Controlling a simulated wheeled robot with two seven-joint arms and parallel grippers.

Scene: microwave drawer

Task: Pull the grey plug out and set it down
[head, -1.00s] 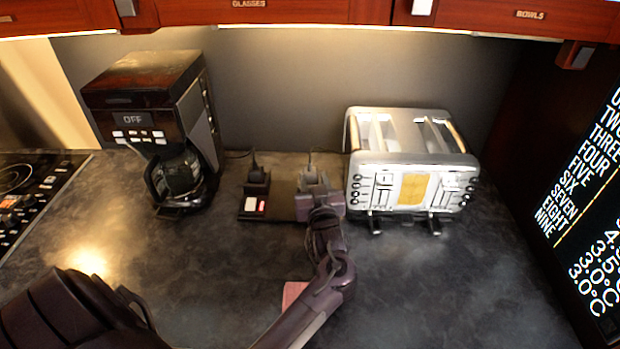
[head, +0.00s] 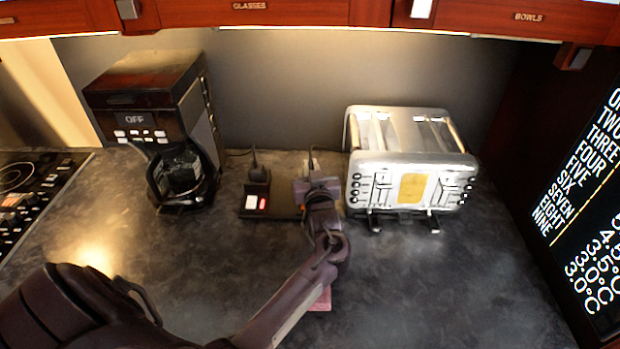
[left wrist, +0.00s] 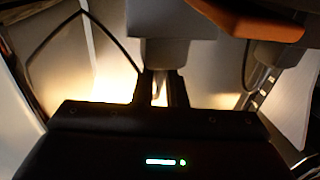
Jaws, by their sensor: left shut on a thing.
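The grey plug (left wrist: 165,48) fills the top middle of the left wrist view, and a small pale part of it or its cord shows behind my gripper in the head view. My left gripper (head: 314,184) is shut on the plug; its dark fingers (left wrist: 162,92) stand close together just below the grey body. The dark socket strip (head: 283,208) lies on the counter under and left of the gripper. Whether the plug is still seated in the strip is hidden by the gripper. My right gripper is not in view.
A black plug (head: 257,172) stands at the strip's left, above a red-and-white switch. The coffee maker (head: 150,110) is to the left, and the silver toaster (head: 410,180) is close on the right. The front counter (head: 430,290) is mostly clear; a pink item (head: 322,300) shows beside my arm.

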